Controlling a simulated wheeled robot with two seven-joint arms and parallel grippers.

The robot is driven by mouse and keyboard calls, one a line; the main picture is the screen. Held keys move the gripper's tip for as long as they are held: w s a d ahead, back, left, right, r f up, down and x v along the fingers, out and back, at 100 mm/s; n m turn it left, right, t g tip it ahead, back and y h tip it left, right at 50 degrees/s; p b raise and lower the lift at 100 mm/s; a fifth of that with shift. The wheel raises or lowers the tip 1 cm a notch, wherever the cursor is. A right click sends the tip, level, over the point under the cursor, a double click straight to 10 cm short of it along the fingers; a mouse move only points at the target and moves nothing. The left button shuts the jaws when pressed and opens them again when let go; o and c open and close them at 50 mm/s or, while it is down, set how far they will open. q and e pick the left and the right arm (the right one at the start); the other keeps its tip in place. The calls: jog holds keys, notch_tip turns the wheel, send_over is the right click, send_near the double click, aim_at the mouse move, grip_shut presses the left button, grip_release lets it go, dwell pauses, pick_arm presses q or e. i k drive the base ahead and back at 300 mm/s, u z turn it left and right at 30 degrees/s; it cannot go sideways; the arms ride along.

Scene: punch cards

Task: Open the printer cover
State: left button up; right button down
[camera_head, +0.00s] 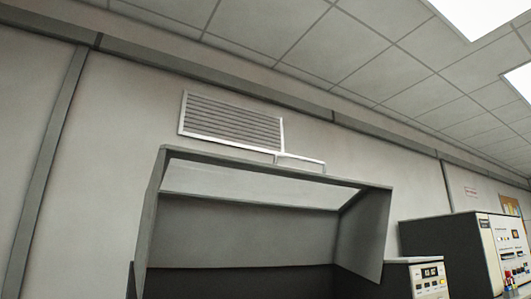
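The printer cover (365,235) is a large grey hood in the middle of the view. It stands raised and tilted, with its dark inner side facing me and a paler strip (250,187) along its upper part. The printer's dark body shows only at the bottom edge, with a small light control panel (430,278) at its right. The rest of the printer is below the view. Neither of my grippers is in view, so I cannot tell whether either one touches the cover.
Behind the cover is a grey wall with a slatted vent (232,122) and a thin white fitting (300,160) just above the cover's top edge. A dark cabinet with a light panel (505,250) of buttons stands at the right. The ceiling fills the upper right.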

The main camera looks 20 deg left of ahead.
aim_at(181, 229)
jog(key=u, duration=1.15)
jog(key=i, duration=0.45)
